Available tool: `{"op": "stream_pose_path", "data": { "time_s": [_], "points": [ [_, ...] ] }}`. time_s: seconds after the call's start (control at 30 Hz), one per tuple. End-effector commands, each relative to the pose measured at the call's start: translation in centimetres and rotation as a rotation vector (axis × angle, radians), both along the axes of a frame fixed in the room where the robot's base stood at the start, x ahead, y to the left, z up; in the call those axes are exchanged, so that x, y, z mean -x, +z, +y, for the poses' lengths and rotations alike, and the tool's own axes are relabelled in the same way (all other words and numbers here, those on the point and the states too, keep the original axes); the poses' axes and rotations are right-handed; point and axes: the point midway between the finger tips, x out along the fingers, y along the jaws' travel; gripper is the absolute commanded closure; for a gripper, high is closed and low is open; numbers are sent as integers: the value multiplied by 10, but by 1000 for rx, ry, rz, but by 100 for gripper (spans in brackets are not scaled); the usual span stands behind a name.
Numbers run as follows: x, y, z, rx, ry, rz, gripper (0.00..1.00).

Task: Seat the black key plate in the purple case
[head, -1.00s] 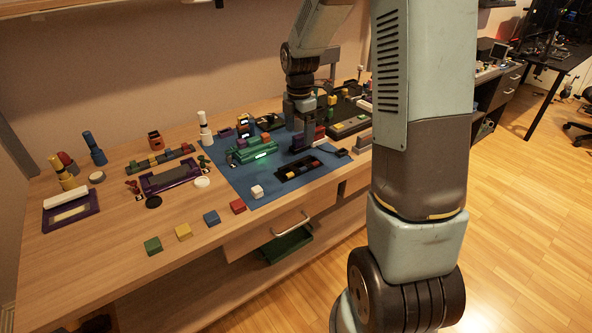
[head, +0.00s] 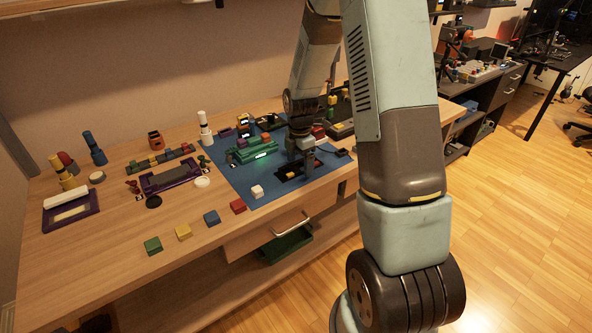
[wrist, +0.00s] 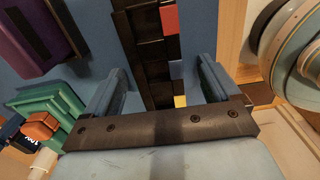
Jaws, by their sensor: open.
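The black key plate (head: 283,172) lies on the blue mat, with a few coloured keys on it. In the wrist view the plate (wrist: 150,55) runs up from between my fingers, with red, blue-grey and yellow keys along one side. My gripper (head: 301,166) is open over the plate; in the wrist view its two blue fingers (wrist: 160,88) stand on either side of the plate, apart from it. The purple case (head: 176,186), with a grey-dark inside, appears to be the one on the wood to the left of the mat. My gripper partly hides the plate.
A green device (head: 252,151) stands on the mat left of my gripper. A purple frame (head: 88,212) lies farther left. Loose blue (head: 212,217) and red (head: 238,206) blocks line the front. A drawer below is partly open.

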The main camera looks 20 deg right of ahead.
Motion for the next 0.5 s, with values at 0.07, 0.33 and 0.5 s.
{"op": "stream_pose_path", "data": {
  "time_s": [0.07, 0.33, 0.5],
  "points": [
    [0, -4, 0, 0, 0, 1, 11],
    [0, -5, 0, 0, -1, 0, 14],
    [0, -4, 0, 0, -1, 0, 30]
  ]
}}
